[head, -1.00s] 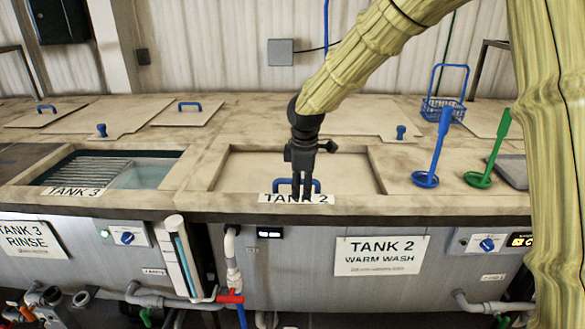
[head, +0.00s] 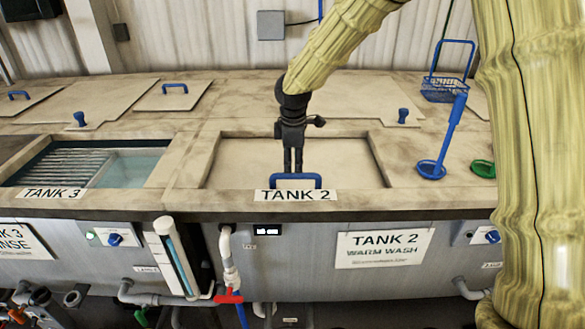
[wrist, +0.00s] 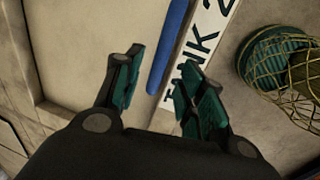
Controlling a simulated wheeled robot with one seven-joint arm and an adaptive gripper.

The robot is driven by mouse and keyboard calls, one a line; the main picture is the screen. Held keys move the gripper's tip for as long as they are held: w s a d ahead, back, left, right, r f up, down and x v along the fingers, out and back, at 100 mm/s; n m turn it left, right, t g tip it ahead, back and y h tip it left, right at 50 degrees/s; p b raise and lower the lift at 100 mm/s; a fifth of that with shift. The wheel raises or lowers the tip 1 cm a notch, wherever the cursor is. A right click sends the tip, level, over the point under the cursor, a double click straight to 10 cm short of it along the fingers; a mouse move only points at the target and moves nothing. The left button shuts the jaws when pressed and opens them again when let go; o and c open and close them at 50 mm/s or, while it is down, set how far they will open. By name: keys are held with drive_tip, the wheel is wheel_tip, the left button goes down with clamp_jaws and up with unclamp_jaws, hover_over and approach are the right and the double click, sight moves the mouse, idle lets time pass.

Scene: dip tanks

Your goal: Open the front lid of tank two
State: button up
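The front lid of tank two (head: 240,165) lies shut and flat in its recess in the head view. Its blue handle (head: 297,180) stands near the front edge, just behind the "TANK 2" label (head: 296,196). I cannot tell whether a finger touches the handle.
Tank 3's open bath (head: 125,168) lies to the left. A blue knob (head: 403,116) is behind the lid. Pipes run below the front edge.

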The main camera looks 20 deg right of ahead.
sight(293, 174)
drive_tip(key=shift+w+d+f+p, duration=0.15)
drive_tip(key=shift+f+p, duration=0.1)
drive_tip(key=shift+f, duration=0.6)
drive_tip(key=shift+w+a+f+p, duration=0.1)
drive_tip(key=shift+f+p, duration=0.15)
drive_tip(key=shift+f, duration=0.6)
drive_tip(key=shift+w+d+f+p, duration=0.15)
drive_tip(key=shift+f+p, duration=0.1)
drive_tip(key=shift+f, duration=0.6)
drive_tip(key=shift+a, duration=0.1)
clamp_jaws()
